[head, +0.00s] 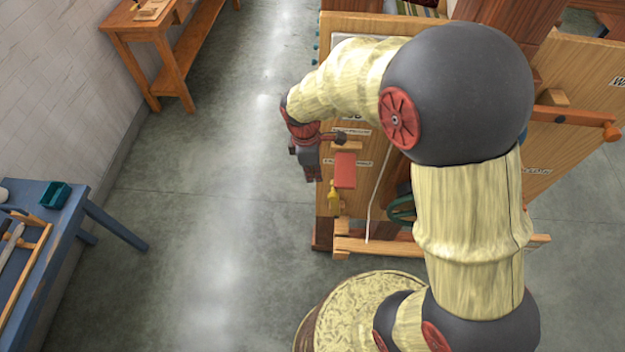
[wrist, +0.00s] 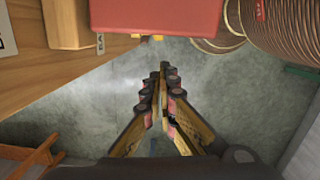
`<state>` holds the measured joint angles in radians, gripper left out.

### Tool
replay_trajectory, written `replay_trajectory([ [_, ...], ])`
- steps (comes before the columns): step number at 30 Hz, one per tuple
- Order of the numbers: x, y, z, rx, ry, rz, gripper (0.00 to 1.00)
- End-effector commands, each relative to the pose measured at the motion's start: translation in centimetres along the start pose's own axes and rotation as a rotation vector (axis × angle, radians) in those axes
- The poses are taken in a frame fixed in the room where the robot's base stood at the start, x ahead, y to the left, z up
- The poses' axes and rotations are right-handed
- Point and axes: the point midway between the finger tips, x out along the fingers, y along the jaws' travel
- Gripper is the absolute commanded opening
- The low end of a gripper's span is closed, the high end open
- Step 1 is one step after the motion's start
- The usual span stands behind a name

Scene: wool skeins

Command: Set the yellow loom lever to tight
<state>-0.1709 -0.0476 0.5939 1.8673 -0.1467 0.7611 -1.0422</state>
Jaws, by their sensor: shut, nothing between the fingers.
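The yellow lever (head: 333,196) is on the wooden loom panel, low near its left edge, below a red block. It hangs roughly upright in the head view; its setting cannot be read. In the wrist view a small yellow piece (wrist: 158,37) shows under the red block's edge and may be the lever. My gripper (head: 312,174) is just left of the red block and above the lever, apart from the lever. In the wrist view my gripper (wrist: 163,75) has its fingers together and empty, pointing at the floor. The lever's markings are not readable.
The red block (head: 345,170) juts from the panel close to my gripper, and is large in the wrist view (wrist: 155,15). A green handwheel (head: 402,208) and a white cord (head: 378,190) are to the right. The floor left of the loom is clear; a blue bench (head: 70,225) stands far left.

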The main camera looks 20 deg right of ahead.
Motion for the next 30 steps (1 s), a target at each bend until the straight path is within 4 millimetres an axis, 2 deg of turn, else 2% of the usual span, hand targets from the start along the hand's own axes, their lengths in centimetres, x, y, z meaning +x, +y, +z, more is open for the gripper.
replay_trajectory([
  [3, -0.8, -0.1, 0.1, -0.002, 0.000, 0.000, 0.00],
  [5, -0.4, -0.3, -0.3, -0.013, -0.003, -0.007, 0.00],
  [12, 1.6, -0.2, -4.3, -0.095, -0.038, -0.023, 0.00],
  [16, 1.9, 0.1, -5.5, -0.087, -0.068, -0.020, 0.00],
  [19, 1.2, 0.7, -5.3, -0.039, -0.088, -0.008, 0.00],
  [23, 1.8, 0.4, -5.0, -0.002, -0.097, -0.013, 0.00],
  [26, 2.9, 0.4, -4.8, -0.001, -0.098, -0.014, 0.00],
  [30, 5.4, 0.3, -4.6, -0.002, -0.098, -0.014, 0.00],
])
